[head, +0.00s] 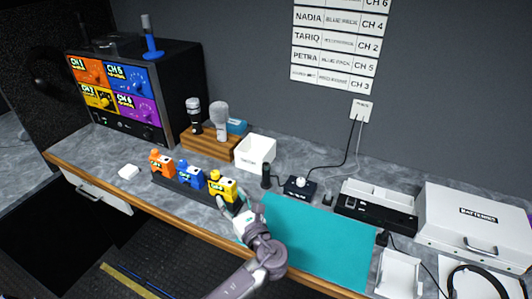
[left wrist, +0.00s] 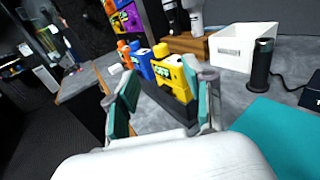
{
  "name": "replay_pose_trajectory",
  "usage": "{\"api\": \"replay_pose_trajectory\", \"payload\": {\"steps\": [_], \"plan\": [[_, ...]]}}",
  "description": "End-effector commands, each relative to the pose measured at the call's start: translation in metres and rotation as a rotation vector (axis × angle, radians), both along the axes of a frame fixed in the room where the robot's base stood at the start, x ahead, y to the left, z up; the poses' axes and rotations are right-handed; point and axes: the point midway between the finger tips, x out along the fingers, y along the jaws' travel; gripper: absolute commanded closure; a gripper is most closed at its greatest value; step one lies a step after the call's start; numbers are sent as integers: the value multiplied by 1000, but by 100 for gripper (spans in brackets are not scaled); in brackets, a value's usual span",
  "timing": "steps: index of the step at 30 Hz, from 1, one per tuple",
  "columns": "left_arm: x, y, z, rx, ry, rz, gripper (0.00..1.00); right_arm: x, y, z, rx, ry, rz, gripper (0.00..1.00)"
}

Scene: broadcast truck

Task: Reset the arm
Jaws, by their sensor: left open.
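My left gripper (head: 236,205) is open at the front edge of the counter, close to the yellow pack (head: 222,187). In the left wrist view its two teal-padded fingers (left wrist: 160,80) stand apart, with the yellow pack (left wrist: 171,70) showing beyond the gap between them. I see nothing held between the fingers. The yellow pack stands upright in a dark rack (head: 195,193) beside a blue pack (head: 190,175) and an orange pack (head: 161,163). My right gripper is not in view.
A teal mat (head: 315,242) lies right of the gripper. A white bin (head: 255,152), a wooden block with microphones (head: 207,145) and a black upright cylinder (head: 266,175) stand behind. A white case (head: 475,223) is at the right. The mat is clear.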

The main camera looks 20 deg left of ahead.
Motion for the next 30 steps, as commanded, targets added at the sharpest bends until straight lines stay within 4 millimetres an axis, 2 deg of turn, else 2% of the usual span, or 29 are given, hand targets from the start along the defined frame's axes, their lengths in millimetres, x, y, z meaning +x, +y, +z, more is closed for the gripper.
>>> {"api": "replay_pose_trajectory", "payload": {"steps": [4,7,8,11,12,15,21,30], "plan": [[-3,1,-4,-30,-7,4,48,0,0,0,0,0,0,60],[-23,5,-23,-207,-53,32,48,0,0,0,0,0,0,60],[-33,7,-33,-299,-79,51,48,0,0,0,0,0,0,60],[-81,7,-70,-707,-210,178,48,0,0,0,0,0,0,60],[-102,4,-84,-878,-271,252,48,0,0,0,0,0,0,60],[-146,-7,-102,-1212,-406,443,48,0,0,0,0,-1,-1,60],[-203,-33,-108,-1601,-587,769,48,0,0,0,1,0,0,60],[-258,-65,-90,-1896,-745,1163,48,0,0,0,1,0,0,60]]}}
